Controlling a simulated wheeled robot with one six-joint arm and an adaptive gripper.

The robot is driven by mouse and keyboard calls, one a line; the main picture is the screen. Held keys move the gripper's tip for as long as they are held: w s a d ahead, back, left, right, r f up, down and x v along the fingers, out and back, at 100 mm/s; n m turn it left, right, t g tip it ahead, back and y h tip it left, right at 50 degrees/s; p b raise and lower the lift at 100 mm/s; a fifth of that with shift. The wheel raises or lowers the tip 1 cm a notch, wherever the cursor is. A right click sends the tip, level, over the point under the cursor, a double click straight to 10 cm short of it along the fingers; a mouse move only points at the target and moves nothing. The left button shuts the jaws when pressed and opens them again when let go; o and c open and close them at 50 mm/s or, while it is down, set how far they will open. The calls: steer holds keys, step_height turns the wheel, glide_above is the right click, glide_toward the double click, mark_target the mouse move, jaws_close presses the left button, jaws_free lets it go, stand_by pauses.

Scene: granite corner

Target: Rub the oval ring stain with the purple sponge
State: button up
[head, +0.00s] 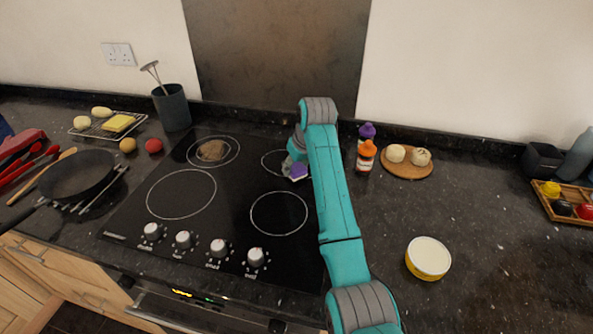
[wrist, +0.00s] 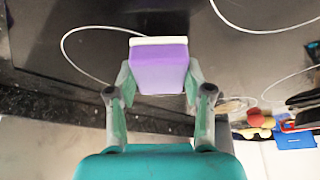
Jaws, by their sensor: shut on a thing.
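The purple sponge (head: 299,172) with a pale pad is over the back right ring of the black hob (head: 225,205). My gripper (head: 291,164) is shut on it; the wrist view shows the sponge (wrist: 160,70) between both fingers (wrist: 158,88). I cannot tell whether the sponge touches the glass. A brown oval stain (head: 212,150) lies in the back left ring, to the left of the sponge and apart from it. A brownish patch, perhaps the stain, shows beside the right finger in the wrist view. My arm hides part of the hob's right side.
A utensil pot (head: 172,107) stands behind the hob's left corner. A black pan (head: 77,176) is at the left. Two bottles (head: 365,157) and a round board (head: 407,168) are right of my arm. A yellow tub (head: 428,258) stands on the right counter, with free room around it.

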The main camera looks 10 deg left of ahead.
steer(key=shift+r, duration=3.25)
